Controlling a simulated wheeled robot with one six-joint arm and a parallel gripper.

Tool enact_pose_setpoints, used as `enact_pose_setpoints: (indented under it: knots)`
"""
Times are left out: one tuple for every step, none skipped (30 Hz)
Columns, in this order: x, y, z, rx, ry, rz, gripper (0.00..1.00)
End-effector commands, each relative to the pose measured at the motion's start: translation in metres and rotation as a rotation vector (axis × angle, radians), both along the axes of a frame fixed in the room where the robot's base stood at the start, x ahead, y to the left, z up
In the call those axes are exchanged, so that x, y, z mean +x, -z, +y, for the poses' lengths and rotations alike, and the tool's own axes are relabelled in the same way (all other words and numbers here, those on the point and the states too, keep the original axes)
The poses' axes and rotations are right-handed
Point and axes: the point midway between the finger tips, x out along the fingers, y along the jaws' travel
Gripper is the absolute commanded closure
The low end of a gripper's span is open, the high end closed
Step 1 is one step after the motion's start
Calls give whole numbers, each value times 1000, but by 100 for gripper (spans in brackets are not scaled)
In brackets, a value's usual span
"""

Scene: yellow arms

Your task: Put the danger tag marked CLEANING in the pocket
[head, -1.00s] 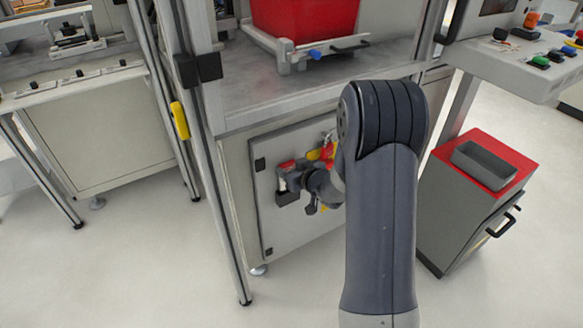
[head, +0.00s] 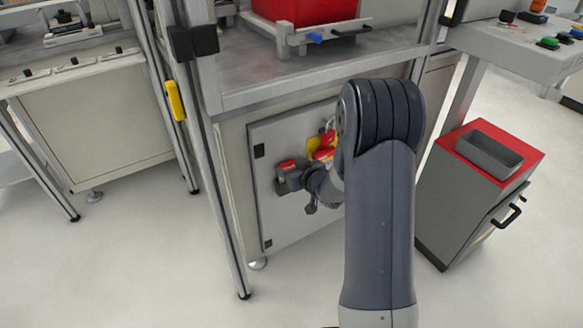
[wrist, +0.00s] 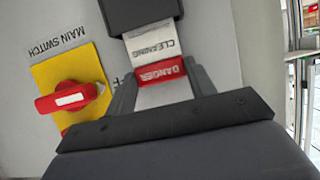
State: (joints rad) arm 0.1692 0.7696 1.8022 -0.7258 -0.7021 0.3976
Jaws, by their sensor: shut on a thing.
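The danger tag (wrist: 152,46) is white with a red DANGER band and the word CLEANING, upside down in the wrist view. My gripper (wrist: 160,72) is shut on it at the red band. The tag's CLEANING end meets the edge of the dark pocket (wrist: 142,14); whether it is inside is hard to tell. In the head view the tag's red band (head: 287,164) shows just above the dark pocket (head: 282,187) on the cabinet door. My gripper (head: 303,177) is partly hidden there by my arm.
A red-handled main switch (wrist: 72,97) on a yellow plate sits beside the tag; it also shows in the head view (head: 322,148). The cabinet door (head: 285,228) is flat around the pocket. A red-topped grey cabinet (head: 470,200) stands right. A frame post (head: 215,190) stands left.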

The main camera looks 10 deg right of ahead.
Motion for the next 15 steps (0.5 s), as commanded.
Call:
enact_pose_setpoints:
  knots:
    - [0, 0, 0, 0, 0, 0, 70]
    - [0, 0, 0, 0, 0, 0, 70]
    - [0, 0, 0, 0, 0, 0, 70]
    - [0, 0, 0, 0, 0, 0, 70]
    - [0, 0, 0, 0, 0, 0, 70]
    - [0, 0, 0, 0, 0, 0, 47]
    - [0, 0, 0, 0, 0, 0, 45]
    - [0, 0, 0, 0, 0, 0, 43]
    - [0, 0, 0, 0, 0, 0, 39]
    - [0, 0, 0, 0, 0, 0, 37]
    - [0, 0, 0, 0, 0, 0, 34]
    - [0, 0, 0, 0, 0, 0, 31]
    - [0, 0, 0, 0, 0, 0, 29]
    - [0, 0, 0, 0, 0, 0, 26]
    - [0, 0, 0, 0, 0, 0, 23]
